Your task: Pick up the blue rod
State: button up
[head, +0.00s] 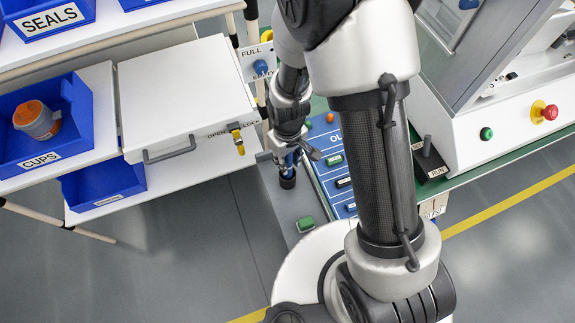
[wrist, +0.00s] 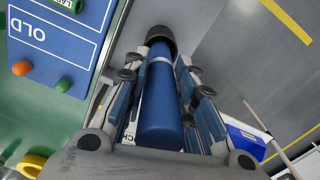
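The blue rod (wrist: 160,95) lies lengthwise between the two fingers of my gripper (wrist: 163,82) in the wrist view, with its wide black end pointing away from the palm. The fingers lie close along both its sides and look shut on it. In the head view my gripper (head: 288,157) points down over a grey surface left of the blue OLD board. The rod's black end (head: 287,182) shows below the fingertips; most of the rod is hidden there by the fingers. I cannot tell whether the black end touches the grey surface.
The blue OLD board (head: 330,166) with coloured pieces stands just right of my gripper. A green piece (head: 306,224) lies on the grey surface. A white box (head: 185,90) with a handle and a blue CUPS bin (head: 75,140) stand left. The press (head: 490,125) is right.

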grip_shut()
